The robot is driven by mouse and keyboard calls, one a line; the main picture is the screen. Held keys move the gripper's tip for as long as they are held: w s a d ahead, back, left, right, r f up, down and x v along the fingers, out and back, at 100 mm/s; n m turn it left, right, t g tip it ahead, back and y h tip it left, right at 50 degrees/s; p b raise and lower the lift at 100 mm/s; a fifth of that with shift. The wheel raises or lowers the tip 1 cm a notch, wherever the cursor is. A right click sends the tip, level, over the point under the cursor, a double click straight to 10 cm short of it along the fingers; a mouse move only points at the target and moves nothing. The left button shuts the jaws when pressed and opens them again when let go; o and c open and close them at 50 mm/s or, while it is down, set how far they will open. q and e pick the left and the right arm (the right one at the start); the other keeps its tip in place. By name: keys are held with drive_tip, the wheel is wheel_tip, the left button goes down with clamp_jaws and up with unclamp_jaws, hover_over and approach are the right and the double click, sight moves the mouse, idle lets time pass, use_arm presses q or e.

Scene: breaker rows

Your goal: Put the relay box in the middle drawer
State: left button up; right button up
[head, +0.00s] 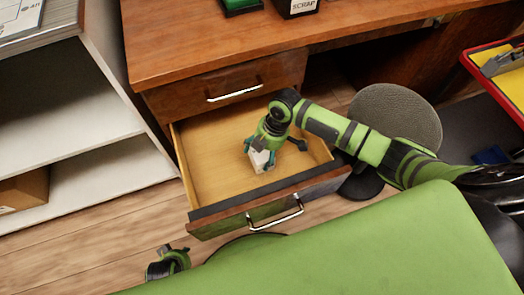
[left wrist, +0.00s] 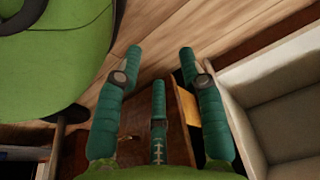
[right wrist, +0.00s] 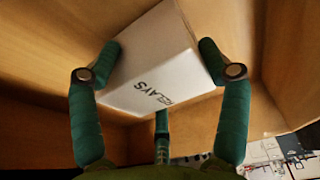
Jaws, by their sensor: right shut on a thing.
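The relay box (head: 258,162) is white; in the right wrist view the box (right wrist: 155,65) shows the word RELAYS. My right gripper (head: 268,152) is shut on it, with fingers on both sides. Gripper and box are inside the open wooden drawer (head: 205,170), the one under the closed top drawer (head: 230,88). Whether the box touches the drawer floor cannot be told. My left gripper (head: 168,262) is low, in front of the drawer; in the left wrist view it (left wrist: 160,52) is open and empty.
The wooden desk (head: 200,35) has a green item and a SCRAP box (head: 297,8) on top. White shelves (head: 80,120) stand at the left. The drawer otherwise looks empty.

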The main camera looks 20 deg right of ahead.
drive_tip(key=o, duration=1.6)
drive_tip(key=shift+f, duration=0.1)
drive_tip(key=shift+r, duration=0.25)
use_arm(q)
drive_tip(key=w+f+t+p, duration=0.1)
drive_tip(key=p, duration=0.2)
drive_tip(key=shift+w+a, duration=0.1)
drive_tip(key=shift+a, duration=0.25)
use_arm(e)
drive_tip(key=v, duration=1.1)
drive_tip(key=shift+r, duration=0.4)
drive_tip(key=shift+d, duration=0.15)
